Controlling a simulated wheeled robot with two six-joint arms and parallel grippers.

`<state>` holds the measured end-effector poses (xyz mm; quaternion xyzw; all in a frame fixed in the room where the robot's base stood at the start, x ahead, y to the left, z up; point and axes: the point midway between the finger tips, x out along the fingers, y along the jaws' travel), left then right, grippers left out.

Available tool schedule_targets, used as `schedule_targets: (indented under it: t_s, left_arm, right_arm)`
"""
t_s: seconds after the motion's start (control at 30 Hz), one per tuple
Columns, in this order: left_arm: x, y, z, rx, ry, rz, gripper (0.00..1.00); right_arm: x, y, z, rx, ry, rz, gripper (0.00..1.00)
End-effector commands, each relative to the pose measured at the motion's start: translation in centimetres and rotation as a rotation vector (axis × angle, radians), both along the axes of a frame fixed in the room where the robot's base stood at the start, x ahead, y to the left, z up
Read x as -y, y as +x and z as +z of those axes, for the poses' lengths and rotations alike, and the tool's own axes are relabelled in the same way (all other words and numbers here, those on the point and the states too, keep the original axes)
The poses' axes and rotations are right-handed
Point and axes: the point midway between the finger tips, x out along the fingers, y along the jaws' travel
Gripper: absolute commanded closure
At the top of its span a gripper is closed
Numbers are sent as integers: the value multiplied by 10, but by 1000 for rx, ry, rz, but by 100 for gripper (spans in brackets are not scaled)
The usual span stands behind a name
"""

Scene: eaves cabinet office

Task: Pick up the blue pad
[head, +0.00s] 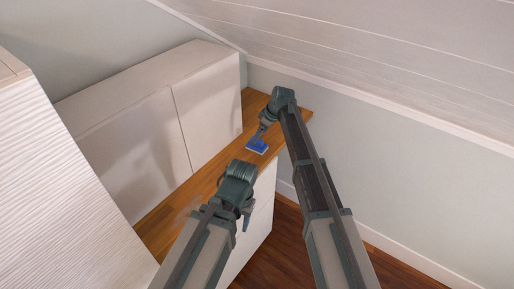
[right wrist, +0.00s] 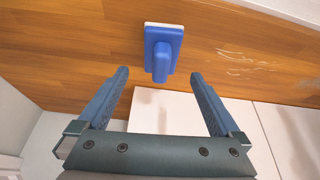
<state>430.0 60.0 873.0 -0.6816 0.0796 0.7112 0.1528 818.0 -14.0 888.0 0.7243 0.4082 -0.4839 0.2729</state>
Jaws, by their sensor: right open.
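The blue pad (head: 257,148) lies on the wooden counter top (head: 206,184), close to its front edge. It has a flat blue plate with a thin white layer and a raised blue handle; it also shows in the right wrist view (right wrist: 161,50). My right gripper (right wrist: 159,73) is open and empty. The near end of the pad's handle lines up with the gap between its fingertips, and neither finger appears to touch it. In the head view my right gripper (head: 262,131) is just above the pad, partly covering it. My left gripper (head: 246,222) hangs nearer, its jaws unclear.
White cabinets (head: 150,125) stand along the back of the counter. A white drawer front (head: 256,228) drops below its front edge. A sloped white ceiling (head: 400,55) comes down over the far side.

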Motion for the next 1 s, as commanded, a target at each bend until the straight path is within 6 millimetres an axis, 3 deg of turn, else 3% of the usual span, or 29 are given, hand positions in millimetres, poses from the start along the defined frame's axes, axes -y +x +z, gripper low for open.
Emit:
schedule_targets:
  t_s: [0.43,0.73,0.77,1.0]
  left_arm:
    - [0,0,-47,0,0,0,50]
    - [0,0,-48,0,0,0,50]
    - [0,0,-48,0,0,0,50]
    - [0,0,-48,0,0,0,50]
  right_arm:
    - [-12,7,-47,0,0,1,0]
    - [-15,7,-48,0,0,0,0]
    - [-15,7,-48,0,0,0,2]
    - [-14,7,-48,0,0,0,45]
